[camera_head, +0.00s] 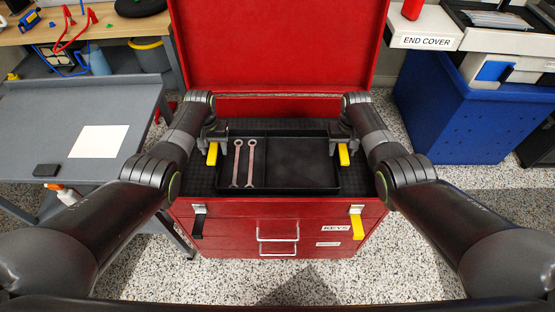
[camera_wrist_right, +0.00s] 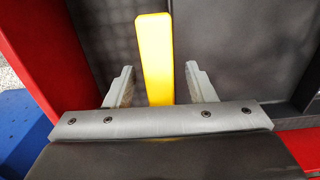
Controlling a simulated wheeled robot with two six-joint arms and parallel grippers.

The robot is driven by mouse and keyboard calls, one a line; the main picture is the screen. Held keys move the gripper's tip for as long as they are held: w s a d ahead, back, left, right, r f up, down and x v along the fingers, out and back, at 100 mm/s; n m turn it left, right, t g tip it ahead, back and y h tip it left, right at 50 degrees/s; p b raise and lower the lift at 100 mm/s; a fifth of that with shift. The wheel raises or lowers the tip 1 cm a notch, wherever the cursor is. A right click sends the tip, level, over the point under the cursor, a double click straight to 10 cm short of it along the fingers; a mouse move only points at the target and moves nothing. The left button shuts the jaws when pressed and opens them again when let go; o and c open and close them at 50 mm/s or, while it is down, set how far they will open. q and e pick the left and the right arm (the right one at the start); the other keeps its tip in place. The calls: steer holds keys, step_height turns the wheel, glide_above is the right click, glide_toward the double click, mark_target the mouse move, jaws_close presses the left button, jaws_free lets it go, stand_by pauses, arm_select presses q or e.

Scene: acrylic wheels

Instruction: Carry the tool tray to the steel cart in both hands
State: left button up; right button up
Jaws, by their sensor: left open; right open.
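The tool tray (camera_head: 290,186) is black and shallow and lies in the top of the open red tool chest (camera_head: 278,55). Two wrenches (camera_head: 243,165) lie in its left part; its right part looks empty. A yellow handle (camera_head: 212,154) shows at its left end and another (camera_head: 343,154) at its right end. My left gripper (camera_head: 213,142) is over the left handle. My right gripper (camera_head: 343,140) is over the right handle. In the right wrist view its fingers are open, with the yellow handle (camera_wrist_right: 155,60) between them. The grey steel cart (camera_head: 40,110) stands at the left.
White paper (camera_head: 97,141) and a small black item (camera_head: 46,170) lie on the cart; much of its top is bare. A blue bin (camera_head: 455,115) stands at the right below the "END COVER" counter. The raised red lid is behind the tray.

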arm_select(q)
jaws_close()
arm_select(e)
jaws_close()
arm_select(q)
steer(key=shift+r, duration=0.1)
arm_select(e)
steer(key=shift+w+r, duration=0.1)
stand_by(0.8)
